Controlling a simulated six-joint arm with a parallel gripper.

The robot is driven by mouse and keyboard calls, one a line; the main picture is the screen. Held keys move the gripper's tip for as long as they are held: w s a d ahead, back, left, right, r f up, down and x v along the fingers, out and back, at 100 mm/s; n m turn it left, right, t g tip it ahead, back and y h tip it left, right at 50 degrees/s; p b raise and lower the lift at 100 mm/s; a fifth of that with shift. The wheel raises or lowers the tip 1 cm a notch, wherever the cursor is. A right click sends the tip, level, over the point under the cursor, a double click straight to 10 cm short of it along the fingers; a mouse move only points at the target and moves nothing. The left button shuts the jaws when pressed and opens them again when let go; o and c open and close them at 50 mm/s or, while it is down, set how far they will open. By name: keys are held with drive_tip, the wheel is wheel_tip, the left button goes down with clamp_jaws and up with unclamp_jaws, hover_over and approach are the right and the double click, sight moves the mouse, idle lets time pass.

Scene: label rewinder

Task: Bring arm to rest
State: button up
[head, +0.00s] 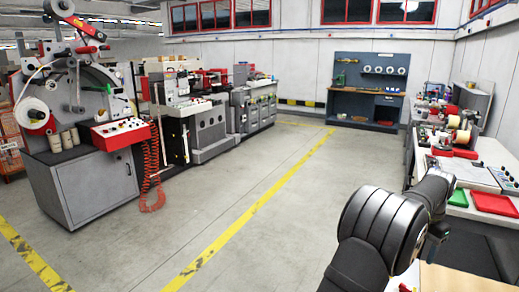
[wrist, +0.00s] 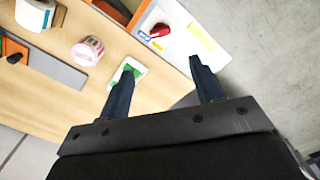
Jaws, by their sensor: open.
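My arm (head: 385,225) fills the lower right of the head view, bent beside the right-hand bench. My gripper (wrist: 161,64) shows in the wrist view with its two dark fingers wide apart and nothing between them. It hangs above the edge of a wooden table (wrist: 155,50). A white tray with a green piece (wrist: 130,72) lies beside the left finger, partly hidden by it. In the head view I cannot make out the fingers.
A pink-and-white roll (wrist: 88,50) stands on the table. A white sheet with a red object (wrist: 159,30) lies beyond. Bare floor (wrist: 270,70) is at right. The label rewinder (head: 85,120) stands left in the head view; a red tray (head: 495,204) lies right.

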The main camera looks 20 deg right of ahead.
sight(406, 287)
wheel_tip(406, 287, down, 15)
drive_tip(key=shift+r, duration=0.1)
drive_tip(key=shift+n, duration=0.9)
drive_tip(key=n, duration=0.4)
drive_tip(key=shift+r+n, duration=0.1)
drive_tip(key=shift+n, duration=0.3)
drive_tip(key=shift+r+n, duration=0.2)
drive_tip(key=shift+n, duration=0.2)
wheel_tip(406, 287, up, 12)
drive_tip(key=shift+r, duration=0.25)
